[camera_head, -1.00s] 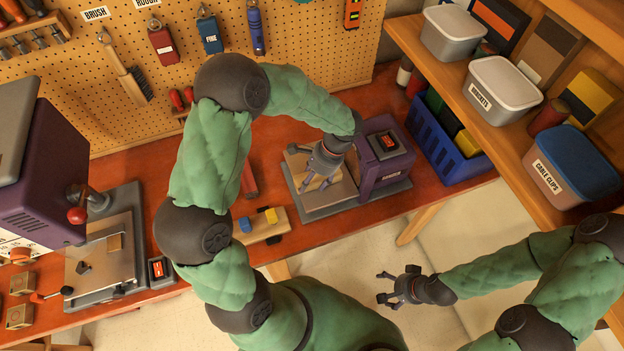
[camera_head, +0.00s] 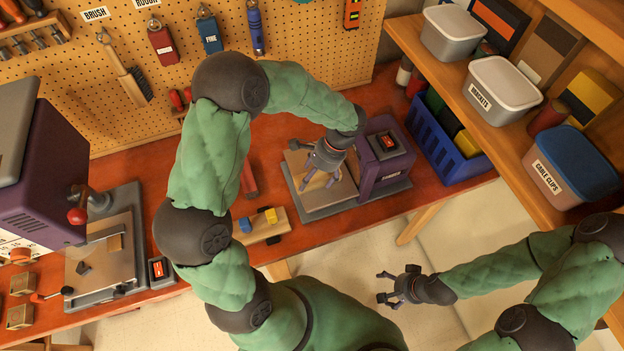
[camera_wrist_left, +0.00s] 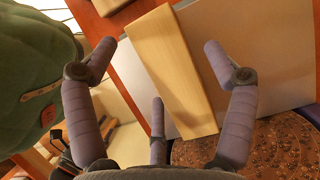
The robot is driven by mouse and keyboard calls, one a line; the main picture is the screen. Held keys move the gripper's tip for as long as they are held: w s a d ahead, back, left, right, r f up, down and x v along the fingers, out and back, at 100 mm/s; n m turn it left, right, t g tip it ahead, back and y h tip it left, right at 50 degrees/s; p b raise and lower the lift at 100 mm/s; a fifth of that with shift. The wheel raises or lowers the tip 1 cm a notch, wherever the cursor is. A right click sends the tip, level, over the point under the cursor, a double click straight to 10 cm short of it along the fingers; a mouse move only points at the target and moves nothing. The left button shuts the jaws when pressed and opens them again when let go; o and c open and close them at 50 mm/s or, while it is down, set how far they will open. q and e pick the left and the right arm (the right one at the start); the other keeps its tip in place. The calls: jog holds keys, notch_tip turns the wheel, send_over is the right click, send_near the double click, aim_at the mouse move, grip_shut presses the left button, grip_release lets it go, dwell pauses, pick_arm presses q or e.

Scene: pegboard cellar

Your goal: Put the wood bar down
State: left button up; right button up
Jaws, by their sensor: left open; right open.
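The wood bar (camera_wrist_left: 172,70) is pale and lies flat on a grey metal plate (camera_wrist_left: 232,38) in the left wrist view. My left gripper (camera_head: 322,178) is open above it, with its fingers spread to both sides of the bar and apart from it. In the head view, the bar is partly hidden by this gripper and hard to tell from the tan work surface. The plate belongs to the purple bench machine (camera_head: 388,160). My right gripper (camera_head: 388,288) is open and empty, out over the floor in front of the bench.
A small wood block with blue and yellow pieces (camera_head: 262,228) lies left of the machine. A blue crate (camera_head: 440,135) stands to its right. A larger purple machine (camera_head: 45,170) stands at the far left. Shelves with bins (camera_head: 500,90) are at the right.

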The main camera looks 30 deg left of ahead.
aim_at(327, 176)
pick_arm(q)
jog(key=v, duration=1)
jog(key=shift+d+r, duration=0.15)
jog(key=shift+r, duration=0.05)
jog(key=shift+f, duration=0.1)
